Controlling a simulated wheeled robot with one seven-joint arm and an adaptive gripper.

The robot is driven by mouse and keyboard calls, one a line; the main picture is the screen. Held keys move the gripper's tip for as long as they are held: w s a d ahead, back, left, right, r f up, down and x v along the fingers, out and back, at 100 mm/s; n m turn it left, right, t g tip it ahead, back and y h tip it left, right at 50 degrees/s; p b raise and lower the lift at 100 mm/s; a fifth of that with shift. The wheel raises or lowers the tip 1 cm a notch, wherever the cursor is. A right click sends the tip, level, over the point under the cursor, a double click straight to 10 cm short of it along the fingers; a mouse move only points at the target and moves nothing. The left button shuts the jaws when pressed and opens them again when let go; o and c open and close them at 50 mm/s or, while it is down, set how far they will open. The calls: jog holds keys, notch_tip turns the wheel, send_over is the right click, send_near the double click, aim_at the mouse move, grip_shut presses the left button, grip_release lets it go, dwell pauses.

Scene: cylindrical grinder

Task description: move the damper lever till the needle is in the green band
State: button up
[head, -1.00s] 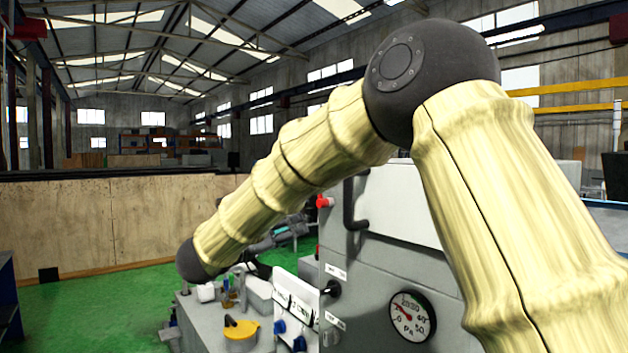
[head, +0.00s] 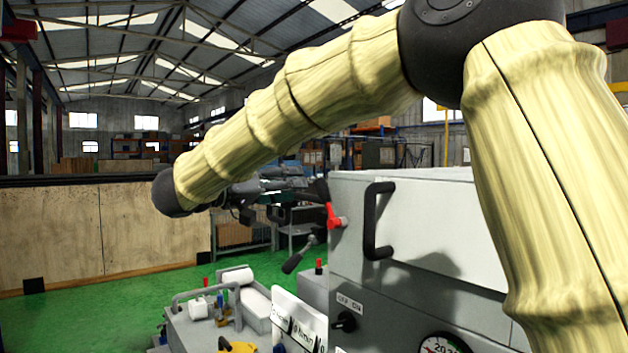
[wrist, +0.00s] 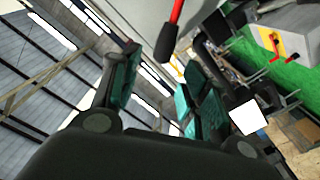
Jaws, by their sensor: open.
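A red lever (head: 335,216) sits on the upper side of the grey cabinet in the head view, with a dark grip beside it. In the wrist view a red rod with a black grip (wrist: 165,44), apparently this lever, shows just beyond and between my fingertips. My gripper (wrist: 163,64) is open, teal pads apart, with nothing held; contact with the grip cannot be told. In the head view my gripper is small and dark beyond my forearm. The round dial gauge (head: 444,346) is cut off by the bottom edge; its needle and any green band cannot be read.
The grey cabinet (head: 420,290) has a black bar handle (head: 374,220) and a rotary switch (head: 344,321) near the lever. A lever with a dark grip (head: 298,256) stands left of it. A low machine bed with fittings is at lower left. A wooden barrier (head: 60,235) stands behind.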

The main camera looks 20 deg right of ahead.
aim_at(316, 185)
jog(key=x, duration=0.2)
jog(key=p+x, duration=0.1)
jog(key=x, duration=0.3)
jog(key=shift+w+d+f+p, duration=0.15)
jog(key=shift+f+p, duration=0.1)
jog(key=shift+p, duration=0.05)
jog(key=shift+w+d+r+p, duration=0.15)
jog(key=shift+d+p, duration=0.35)
jog(key=shift+d, duration=0.35)
jog(key=shift+w+d+f, duration=0.2)
jog(key=shift+w+d, duration=0.1)
jog(key=shift+d, duration=0.25)
jog(key=shift+s+a, duration=0.1)
jog(key=shift+a, duration=0.1)
jog(key=shift+r, duration=0.1)
jog(key=c, duration=0.3)
grip_shut()
